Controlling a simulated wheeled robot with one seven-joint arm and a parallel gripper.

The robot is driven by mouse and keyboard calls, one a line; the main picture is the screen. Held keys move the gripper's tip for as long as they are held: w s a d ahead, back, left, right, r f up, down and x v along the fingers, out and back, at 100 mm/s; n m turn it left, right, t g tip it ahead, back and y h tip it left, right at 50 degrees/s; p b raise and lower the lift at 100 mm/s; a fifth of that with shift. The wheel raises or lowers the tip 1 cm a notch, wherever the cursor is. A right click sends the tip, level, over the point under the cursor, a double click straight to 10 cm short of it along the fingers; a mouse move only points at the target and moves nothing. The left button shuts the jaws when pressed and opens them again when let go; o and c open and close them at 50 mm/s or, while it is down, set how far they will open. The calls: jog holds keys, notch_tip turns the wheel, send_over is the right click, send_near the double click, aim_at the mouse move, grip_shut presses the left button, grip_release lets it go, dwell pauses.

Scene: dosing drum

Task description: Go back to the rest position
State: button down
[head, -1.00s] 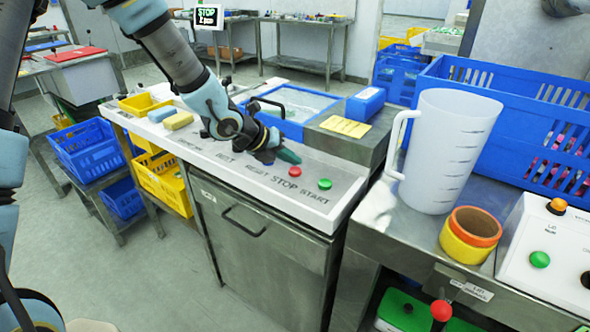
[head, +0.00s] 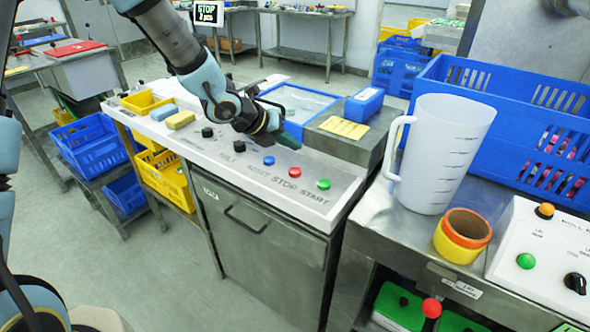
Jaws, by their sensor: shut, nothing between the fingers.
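My gripper (head: 290,140) is at the end of my arm, above the back part of the white control panel (head: 235,180). Its dark green fingertips look shut and hold nothing. Below and in front of it, the panel carries a blue button (head: 269,160), a red button (head: 295,172) and a green button (head: 323,184). Black knobs (head: 239,146) sit to the left of the blue button. The gripper looks clear of the buttons, though its exact height is hard to tell.
A white measuring jug (head: 436,155) and yellow and orange rings (head: 462,236) stand on the right bench. A large blue crate (head: 520,120) is behind them. A blue-rimmed basin (head: 300,103) lies behind the panel. Open floor (head: 150,265) lies at the lower left.

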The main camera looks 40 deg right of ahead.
dwell(0.5)
jog(key=w+a+r+n+t+y, duration=0.1)
jog(key=w+a+n+t+y, duration=0.1)
jog(key=w+a+n, duration=0.35)
jog(key=w+a+r+n+t+y, duration=0.1)
jog(key=w+a+n+y, duration=0.15)
jog(key=a+n, duration=0.65)
jog(key=w+a+n+t+y, duration=0.15)
jog(key=w+a+n, duration=0.35)
jog(key=a, duration=0.5)
jog(key=s+a+r+n+g+y, duration=0.1)
jog(key=s+a+n, duration=0.3)
jog(key=a+n, duration=0.7)
jog(key=s+a+r+n+g+y, duration=0.1)
jog(key=s+a+r+n+y, duration=0.1)
jog(key=a+n, duration=1)
jog(key=s+r+n, duration=0.1)
jog(key=s+n, duration=0.1)
jog(key=shift+s+a, duration=0.2)
jog(key=shift+s, duration=0.2)
